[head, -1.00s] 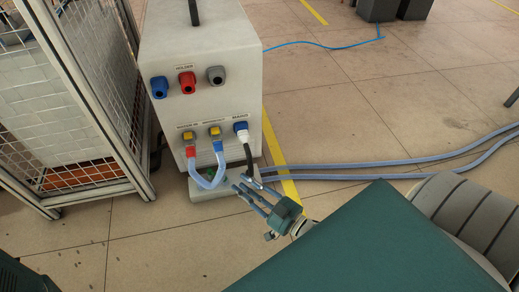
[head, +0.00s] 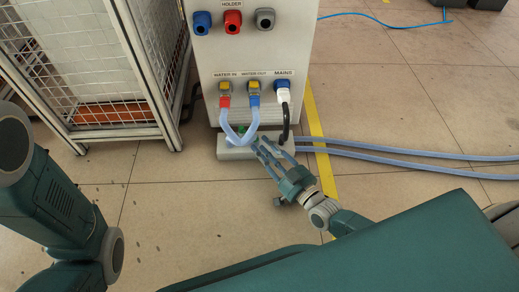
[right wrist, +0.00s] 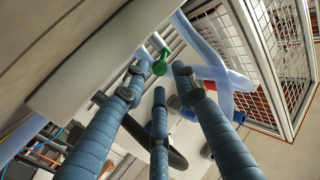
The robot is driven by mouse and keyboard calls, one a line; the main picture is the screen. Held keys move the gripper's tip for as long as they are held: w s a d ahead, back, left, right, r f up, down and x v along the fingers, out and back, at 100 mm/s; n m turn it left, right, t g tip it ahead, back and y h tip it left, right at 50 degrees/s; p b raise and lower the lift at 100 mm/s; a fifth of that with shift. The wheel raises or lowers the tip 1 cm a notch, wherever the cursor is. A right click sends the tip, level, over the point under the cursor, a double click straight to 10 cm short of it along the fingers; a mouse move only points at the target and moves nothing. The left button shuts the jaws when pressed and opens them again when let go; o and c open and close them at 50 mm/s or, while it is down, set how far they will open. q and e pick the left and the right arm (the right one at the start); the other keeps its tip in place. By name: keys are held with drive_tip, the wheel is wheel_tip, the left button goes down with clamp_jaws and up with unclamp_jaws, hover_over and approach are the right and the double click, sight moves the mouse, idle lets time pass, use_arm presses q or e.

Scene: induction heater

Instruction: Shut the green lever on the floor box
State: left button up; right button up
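The floor box (head: 232,153) is a low pale grey box on the floor at the foot of the heater cabinet. Its green lever (head: 240,131) shows as a small green spot on top, close to the hoses. In the right wrist view the green lever (right wrist: 159,66) has a rounded end and appears between the outer fingertips. My right gripper (head: 263,146) has its fingers spread, pointing at the box from its right front. The gripper (right wrist: 160,77) looks empty; I cannot tell if a finger touches the lever. My left gripper is out of view.
The heater cabinet (head: 260,60) stands behind the box, with hoses (head: 238,136) looping down to it and a black mains cable (head: 286,125) beside. Blue hoses (head: 400,155) run right along the floor. A mesh cage (head: 80,60) stands left. The floor in front is clear.

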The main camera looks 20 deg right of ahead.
drive_tip(key=shift+b+x, duration=0.45)
drive_tip(key=shift+x, duration=0.85)
drive_tip(key=shift+r, duration=0.1)
clamp_jaws()
